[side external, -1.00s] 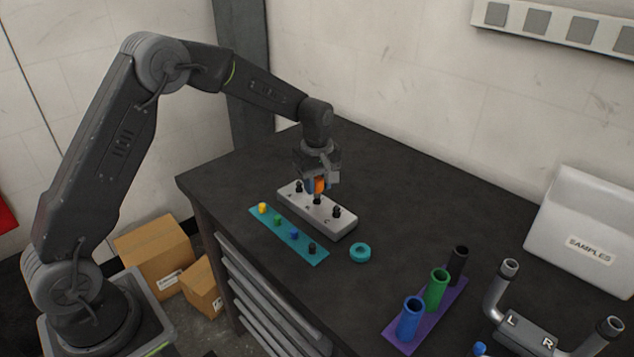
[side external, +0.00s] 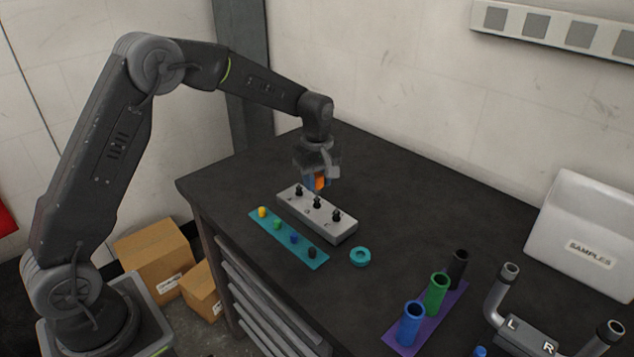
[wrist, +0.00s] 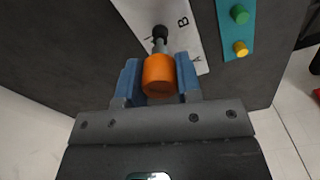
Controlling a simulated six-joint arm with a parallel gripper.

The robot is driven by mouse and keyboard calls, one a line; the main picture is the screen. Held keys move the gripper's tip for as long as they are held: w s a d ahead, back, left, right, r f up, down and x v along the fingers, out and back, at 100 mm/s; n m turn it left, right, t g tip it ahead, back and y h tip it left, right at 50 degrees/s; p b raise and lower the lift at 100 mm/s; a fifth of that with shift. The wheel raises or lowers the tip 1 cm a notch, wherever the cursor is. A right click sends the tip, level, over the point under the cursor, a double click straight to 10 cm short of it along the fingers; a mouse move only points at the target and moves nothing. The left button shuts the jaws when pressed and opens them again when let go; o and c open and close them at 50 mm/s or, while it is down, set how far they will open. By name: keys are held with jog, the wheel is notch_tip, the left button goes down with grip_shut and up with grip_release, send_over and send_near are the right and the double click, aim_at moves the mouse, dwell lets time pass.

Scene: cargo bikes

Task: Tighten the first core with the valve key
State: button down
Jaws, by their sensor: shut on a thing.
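My gripper (side external: 316,181) is shut on an orange valve key (side external: 320,184) above the grey block. In the wrist view the orange key (wrist: 159,76) sits between the blue fingers (wrist: 158,82), with a grey shank pointing at the block. The block (side external: 343,230) carries three black valve cores, beside letters that are faint here: a left core (side external: 298,190), a middle core (side external: 317,202) and a right core (side external: 337,216). The key appears above the block's left-to-middle part and apart from the cores. In the wrist view a dark round part (wrist: 160,32) shows beyond the shank.
A teal strip (side external: 303,250) with yellow, green, blue and black caps lies in front of the block. A teal ring (side external: 360,256) lies to its right. A purple base (side external: 399,346) holds three coloured tubes. A handlebar (side external: 525,335) and a SAMPLES bin (side external: 585,225) stand at right.

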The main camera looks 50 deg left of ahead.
jog(key=shift+r, duration=2.4)
